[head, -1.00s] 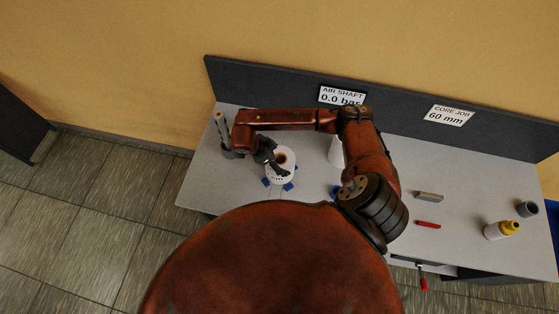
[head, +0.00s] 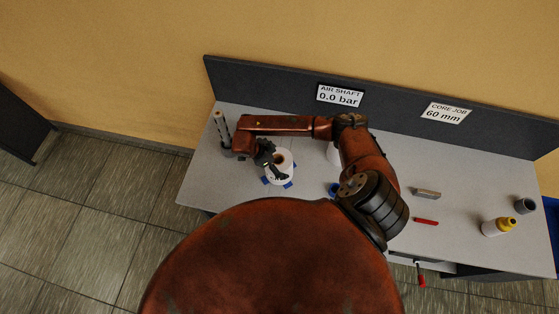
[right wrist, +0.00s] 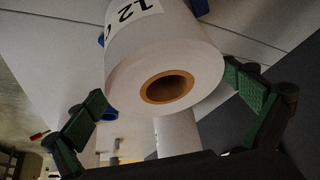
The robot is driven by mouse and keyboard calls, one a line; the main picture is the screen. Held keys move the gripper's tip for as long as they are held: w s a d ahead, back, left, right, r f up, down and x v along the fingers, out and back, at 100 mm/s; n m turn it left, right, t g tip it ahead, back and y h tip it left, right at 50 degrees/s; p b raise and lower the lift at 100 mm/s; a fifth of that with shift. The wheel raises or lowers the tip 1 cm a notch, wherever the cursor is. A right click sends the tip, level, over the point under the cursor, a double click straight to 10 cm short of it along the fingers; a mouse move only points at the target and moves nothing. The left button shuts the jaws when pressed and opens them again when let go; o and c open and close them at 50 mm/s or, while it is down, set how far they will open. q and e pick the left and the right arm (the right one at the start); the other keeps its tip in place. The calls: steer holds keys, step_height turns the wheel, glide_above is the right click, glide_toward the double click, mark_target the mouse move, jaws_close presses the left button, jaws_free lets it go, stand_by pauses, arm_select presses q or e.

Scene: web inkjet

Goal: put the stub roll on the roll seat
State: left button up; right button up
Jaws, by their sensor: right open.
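A white roll with a brown core (head: 284,160) stands upright on the left part of the table, with blue pieces (head: 287,184) around its foot. It fills the middle of the right wrist view (right wrist: 130,58), its core end facing the camera and a printed label on its side. My right gripper (head: 270,164) is at the left of this roll. In the right wrist view its green-padded fingers (right wrist: 170,108) are spread on either side of the roll. A second white roll (head: 333,153) is partly hidden behind my arm. I cannot tell which is the stub roll. My left gripper is out of view.
A dark panel (head: 400,112) closes the back.

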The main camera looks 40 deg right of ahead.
steer(key=shift+w, duration=0.1)
steer(key=shift+w+a+r, duration=0.2)
steer(key=b+v, duration=0.2)
steer(key=v, duration=0.2)
steer(key=b+v, duration=0.1)
steer(key=v, duration=0.5)
steer(key=shift+r, duration=0.2)
steer(key=shift+a+r, duration=0.25)
steer(key=shift+r, duration=0.25)
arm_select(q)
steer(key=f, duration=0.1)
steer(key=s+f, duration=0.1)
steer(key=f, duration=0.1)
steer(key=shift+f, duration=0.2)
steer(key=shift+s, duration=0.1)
